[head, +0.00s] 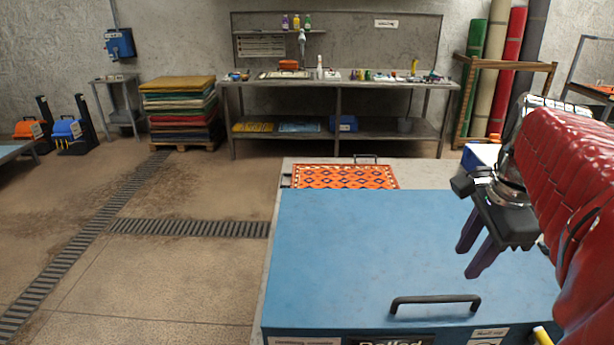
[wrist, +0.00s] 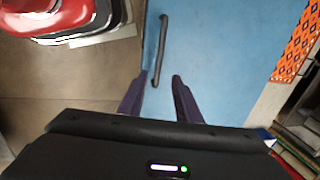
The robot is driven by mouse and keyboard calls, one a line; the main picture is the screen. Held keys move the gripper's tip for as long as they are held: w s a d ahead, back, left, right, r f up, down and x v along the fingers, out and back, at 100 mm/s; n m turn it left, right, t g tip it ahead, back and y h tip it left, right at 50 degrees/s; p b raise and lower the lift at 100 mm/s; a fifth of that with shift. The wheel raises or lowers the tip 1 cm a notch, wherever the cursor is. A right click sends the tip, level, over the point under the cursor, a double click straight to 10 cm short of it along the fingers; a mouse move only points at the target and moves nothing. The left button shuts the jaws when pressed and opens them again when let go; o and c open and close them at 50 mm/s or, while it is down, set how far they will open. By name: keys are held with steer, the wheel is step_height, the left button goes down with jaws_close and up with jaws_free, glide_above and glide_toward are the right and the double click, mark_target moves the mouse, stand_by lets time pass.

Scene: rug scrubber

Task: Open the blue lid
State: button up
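The blue lid (head: 380,245) is a wide flat panel that lies level, shut on top of a box with labels on its front. A black bar handle (head: 435,300) is fixed near its front edge. In the wrist view the lid (wrist: 215,50) fills the middle, with the handle (wrist: 161,45) running up from between the fingertips. My gripper (head: 468,262) has two purple fingers pointing down, spread apart and empty. It hangs over the lid's right part, behind and to the right of the handle in the head view, apart from it. The fingers also show in the wrist view (wrist: 158,80).
An orange patterned rug (head: 345,176) lies on a pale surface behind the lid. A metal workbench (head: 340,84) with bottles and tools stands at the back wall. Stacked rugs (head: 180,110) sit on a pallet at back left. The floor (head: 150,275) left of the lid is clear.

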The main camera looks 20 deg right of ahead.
mark_target(443, 298)
steer(key=f, duration=0.4)
steer(key=w+f, duration=0.1)
steer(key=f, duration=0.4)
steer(key=w+f, duration=0.1)
steer(key=f, duration=0.3)
steer(key=shift+w+d+f, duration=0.2)
steer(key=shift+d+f, duration=0.1)
steer(key=shift+d, duration=0.1)
steer(key=shift+c, duration=0.4)
jaws_close()
steer(key=shift+a, duration=0.1)
